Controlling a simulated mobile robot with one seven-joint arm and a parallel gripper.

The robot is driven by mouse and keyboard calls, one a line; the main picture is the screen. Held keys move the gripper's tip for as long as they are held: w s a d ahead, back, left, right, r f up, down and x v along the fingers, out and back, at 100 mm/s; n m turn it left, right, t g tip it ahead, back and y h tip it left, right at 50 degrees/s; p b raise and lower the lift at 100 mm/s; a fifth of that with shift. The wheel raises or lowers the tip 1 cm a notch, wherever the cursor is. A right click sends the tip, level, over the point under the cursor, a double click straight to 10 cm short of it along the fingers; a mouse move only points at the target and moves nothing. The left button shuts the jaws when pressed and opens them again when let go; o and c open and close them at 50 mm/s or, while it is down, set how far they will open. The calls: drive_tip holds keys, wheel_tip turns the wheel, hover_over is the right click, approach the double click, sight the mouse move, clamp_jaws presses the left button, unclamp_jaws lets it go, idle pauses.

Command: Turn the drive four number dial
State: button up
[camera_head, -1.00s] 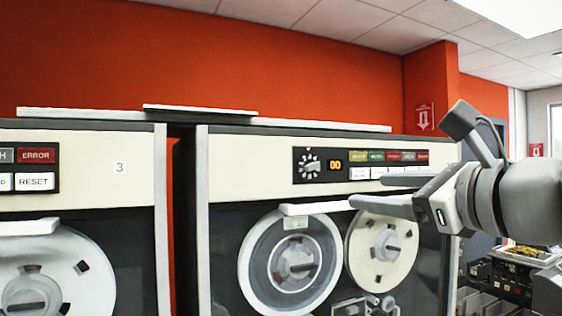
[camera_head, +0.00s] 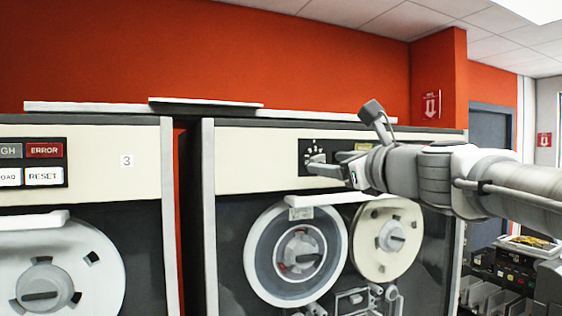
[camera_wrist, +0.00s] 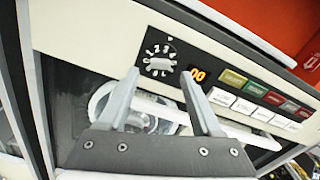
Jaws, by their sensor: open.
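The number dial (camera_wrist: 159,61) is a round black knob with a pale grip bar and white numerals around it. It sits on the black control panel of the right-hand tape drive. In the wrist view it lies just beyond my gripper (camera_wrist: 164,78), whose two grey fingers are apart with nothing between them. An orange display (camera_wrist: 198,74) beside the dial reads 00. In the head view my gripper (camera_head: 327,165) is in front of the panel and covers most of the dial (camera_head: 314,147); only its upper marks show. I cannot tell whether the fingers touch it.
Colored indicator lights (camera_wrist: 270,98) and white buttons (camera_wrist: 244,107) lie right of the display. A white ledge and two tape reels (camera_head: 296,256) (camera_head: 387,241) are below the panel. Drive 3 (camera_head: 90,165) stands to the left.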

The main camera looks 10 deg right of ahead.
sight(317, 159)
drive_tip(key=shift+x, duration=1.3)
clamp_jaws()
